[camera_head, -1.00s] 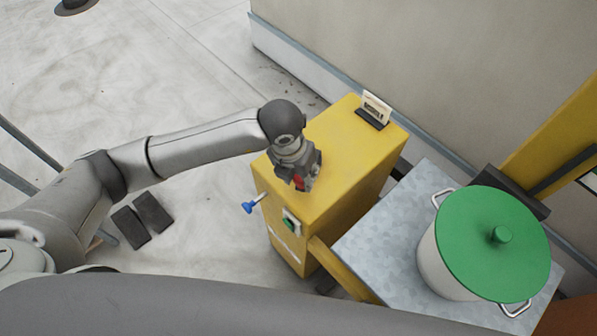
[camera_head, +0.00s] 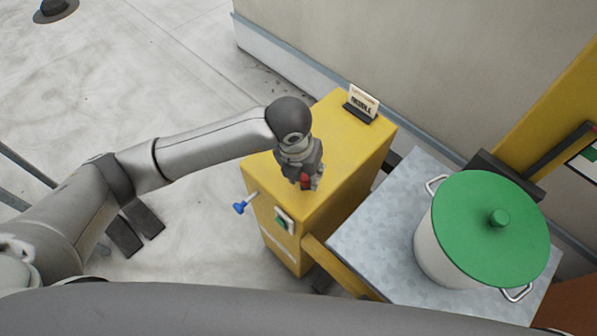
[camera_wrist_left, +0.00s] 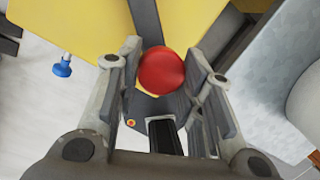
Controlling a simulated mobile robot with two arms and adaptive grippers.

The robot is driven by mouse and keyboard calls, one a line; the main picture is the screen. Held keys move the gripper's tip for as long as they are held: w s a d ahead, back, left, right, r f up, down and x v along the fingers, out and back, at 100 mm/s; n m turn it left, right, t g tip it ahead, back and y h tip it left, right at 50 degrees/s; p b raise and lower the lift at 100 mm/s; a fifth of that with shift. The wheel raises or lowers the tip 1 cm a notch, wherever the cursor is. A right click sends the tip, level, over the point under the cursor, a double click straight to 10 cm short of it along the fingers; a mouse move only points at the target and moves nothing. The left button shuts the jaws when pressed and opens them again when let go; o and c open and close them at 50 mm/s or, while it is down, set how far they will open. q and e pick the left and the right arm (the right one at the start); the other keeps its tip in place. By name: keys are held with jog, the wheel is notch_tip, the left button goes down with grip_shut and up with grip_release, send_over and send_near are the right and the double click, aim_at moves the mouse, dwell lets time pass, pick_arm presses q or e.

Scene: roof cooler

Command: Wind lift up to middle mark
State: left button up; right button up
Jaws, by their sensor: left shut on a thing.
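My left gripper (camera_head: 307,182) is shut on a red ball-shaped knob (camera_head: 305,181) at the side of the yellow cabinet (camera_head: 325,135). The left wrist view shows the red knob (camera_wrist_left: 162,71) between the two fingers; the crank arm is mostly hidden. The lift's grey metal platform (camera_head: 372,225) is to the right of the cabinet. A cream pot (camera_head: 440,262) with a green lid (camera_head: 480,245) stands upright on it. A yellow post (camera_head: 540,125) rises behind, with a partly cut-off white panel (camera_head: 583,160) at the right edge; its marks are unclear. My right gripper is not in view.
A small sign card (camera_head: 363,100) stands on the cabinet top. A blue-knobbed lever (camera_head: 239,207) sticks out from the cabinet's front, beside a green switch (camera_head: 284,222). A wall (camera_head: 400,50) runs behind. The floor at left is mostly clear.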

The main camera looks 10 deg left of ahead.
pick_arm(q)
jog(key=shift+d, duration=0.45)
jog(key=shift+w+d+r+b, duration=0.1)
jog(key=shift+w+d+b, duration=0.1)
jog(key=shift+d, duration=0.25)
jog(key=shift+w+d+b, duration=0.2)
jog(key=shift+d, duration=0.35)
jog(key=shift+w+d+b, duration=0.3)
jog(key=shift+d+b, duration=0.05)
jog(key=shift+b, duration=0.05)
jog(key=shift+w+d, duration=0.3)
jog(key=shift+d, duration=0.1)
jog(key=shift+w+d, duration=0.1)
